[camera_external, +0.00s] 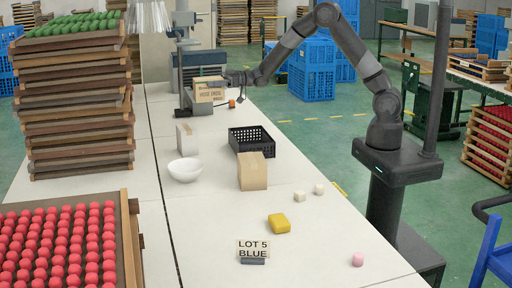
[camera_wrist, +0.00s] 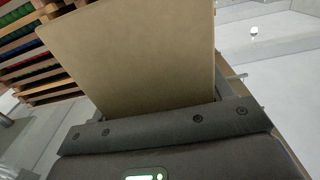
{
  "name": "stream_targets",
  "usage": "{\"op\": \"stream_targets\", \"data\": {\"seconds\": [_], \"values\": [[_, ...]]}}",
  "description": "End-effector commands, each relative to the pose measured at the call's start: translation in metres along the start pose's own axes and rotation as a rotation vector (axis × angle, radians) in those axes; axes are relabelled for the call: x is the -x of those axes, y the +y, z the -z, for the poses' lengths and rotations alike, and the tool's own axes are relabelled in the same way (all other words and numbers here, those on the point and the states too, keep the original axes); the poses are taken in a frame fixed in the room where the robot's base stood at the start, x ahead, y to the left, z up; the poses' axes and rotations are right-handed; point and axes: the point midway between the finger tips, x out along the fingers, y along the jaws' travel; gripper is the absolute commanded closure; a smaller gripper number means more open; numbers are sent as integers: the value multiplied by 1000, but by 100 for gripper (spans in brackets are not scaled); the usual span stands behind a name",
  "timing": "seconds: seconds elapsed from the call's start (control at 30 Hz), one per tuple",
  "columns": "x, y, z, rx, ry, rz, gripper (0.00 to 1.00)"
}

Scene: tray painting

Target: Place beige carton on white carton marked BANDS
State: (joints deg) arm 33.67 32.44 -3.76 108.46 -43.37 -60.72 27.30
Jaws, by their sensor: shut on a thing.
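My gripper (camera_external: 226,80) is at the far end of the table, shut on a beige carton (camera_external: 210,91) with dark print on its front, too small to read surely. The carton is in front of the grey machine; I cannot tell how far it is above the table. In the wrist view the beige carton (camera_wrist: 140,50) fills the space between the fingers as a plain tan panel, slightly tilted. A white carton (camera_external: 186,137) stands upright on the table nearer the camera, apart from my gripper. No marking on it is readable.
A tan carton (camera_external: 252,172) stands by a black crate (camera_external: 250,139) and a white bowl (camera_external: 185,170). A grey machine (camera_external: 199,62) stands behind. A yellow block (camera_external: 279,223), small cubes and a LOT 5 BLUE sign (camera_external: 253,248) are in front. Stacked trays (camera_external: 80,100) border the left.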

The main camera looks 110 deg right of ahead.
Motion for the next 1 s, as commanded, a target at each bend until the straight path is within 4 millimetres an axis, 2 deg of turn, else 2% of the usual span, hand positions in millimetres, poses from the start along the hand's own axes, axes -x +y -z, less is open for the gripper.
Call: {"op": "stream_targets", "data": {"seconds": [0.17,0.3,0.43,0.53,0.8,1.0], "values": [[7,14,11,2,4,0,77],[-4,31,14,2,4,1,77],[-15,37,13,1,2,1,77],[-27,30,6,-1,2,4,77],[-71,-7,-29,-1,1,4,77],[-97,-28,-49,0,2,3,77]]}}
